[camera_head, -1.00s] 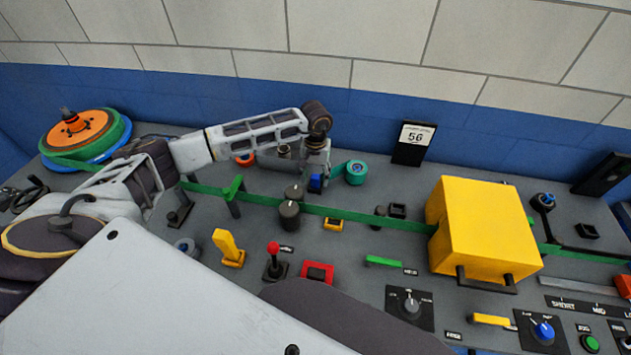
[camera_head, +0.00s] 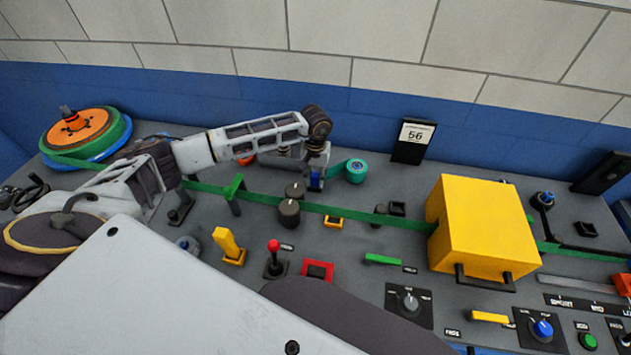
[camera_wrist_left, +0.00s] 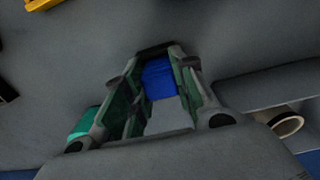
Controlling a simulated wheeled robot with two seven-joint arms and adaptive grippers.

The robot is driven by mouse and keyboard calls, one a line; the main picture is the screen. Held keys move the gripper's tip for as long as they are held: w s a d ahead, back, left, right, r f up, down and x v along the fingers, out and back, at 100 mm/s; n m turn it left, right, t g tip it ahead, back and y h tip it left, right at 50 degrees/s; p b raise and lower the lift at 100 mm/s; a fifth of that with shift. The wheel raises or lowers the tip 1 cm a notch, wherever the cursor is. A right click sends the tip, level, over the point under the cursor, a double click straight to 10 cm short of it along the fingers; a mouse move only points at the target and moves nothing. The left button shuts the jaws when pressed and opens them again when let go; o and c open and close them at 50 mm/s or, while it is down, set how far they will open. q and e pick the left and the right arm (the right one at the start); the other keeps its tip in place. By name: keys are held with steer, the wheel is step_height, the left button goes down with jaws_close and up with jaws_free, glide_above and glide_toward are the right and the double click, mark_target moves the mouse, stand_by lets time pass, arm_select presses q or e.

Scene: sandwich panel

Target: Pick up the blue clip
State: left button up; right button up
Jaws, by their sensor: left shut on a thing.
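The blue clip (camera_head: 316,182) shows as a small blue piece at the end of my left arm in the head view, near the back of the panel. In the left wrist view the blue clip (camera_wrist_left: 158,76) is between the two fingers. My left gripper (camera_wrist_left: 160,90) is shut on it; it also shows in the head view (camera_head: 314,172). Part of the clip is hidden by the fingers. I cannot tell whether the clip is clear of the panel. My right gripper is not in view.
A teal roll (camera_head: 356,172) stands just right of the left gripper. A green belt (camera_head: 340,211) runs across the panel in front, past dark rollers (camera_head: 291,212) and into a yellow box (camera_head: 482,228). A black sign (camera_head: 413,141) stands at the back.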

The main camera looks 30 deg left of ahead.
mark_target(315, 174)
arm_select(q)
steer(key=shift+c, duration=0.8)
steer(key=shift+r, duration=0.15)
steer(key=shift+r, duration=0.6)
step_height(315, 174, up, 8)
steer(key=shift+f+b, duration=0.2)
steer(key=shift+b, duration=0.7)
steer(key=shift+r, duration=0.4)
steer(key=shift+r, duration=0.2)
steer(key=shift+r, duration=0.35)
